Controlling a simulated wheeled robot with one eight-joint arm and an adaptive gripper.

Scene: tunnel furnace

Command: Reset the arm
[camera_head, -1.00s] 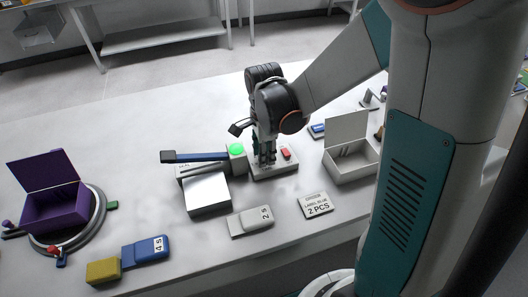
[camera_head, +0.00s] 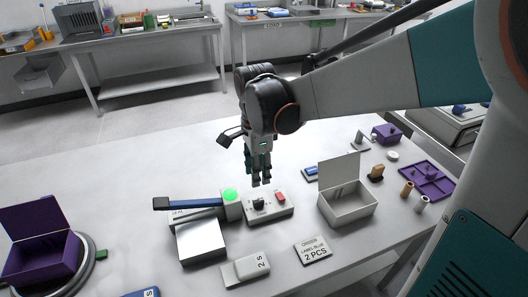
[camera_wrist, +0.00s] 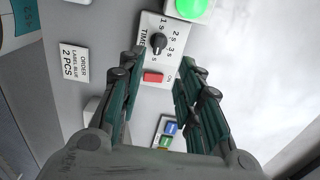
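My gripper (camera_head: 260,180) hangs above the timer box (camera_head: 268,205), pointing down, clear of it. In the wrist view the two green-padded fingers of my gripper (camera_wrist: 160,88) stand apart with nothing between them. The timer box also shows in the wrist view (camera_wrist: 150,68), with a black dial (camera_wrist: 157,43) marked 1 s, 2 s and 3 s and a red ON button (camera_wrist: 152,77).
A white open-lidded box (camera_head: 348,208) stands right of the timer box. An order card (camera_head: 313,251) and a grey 2 s block (camera_head: 246,268) lie in front. A purple box (camera_head: 40,255) stands at far left; a purple tray (camera_head: 427,181) lies at right. The table's back left is clear.

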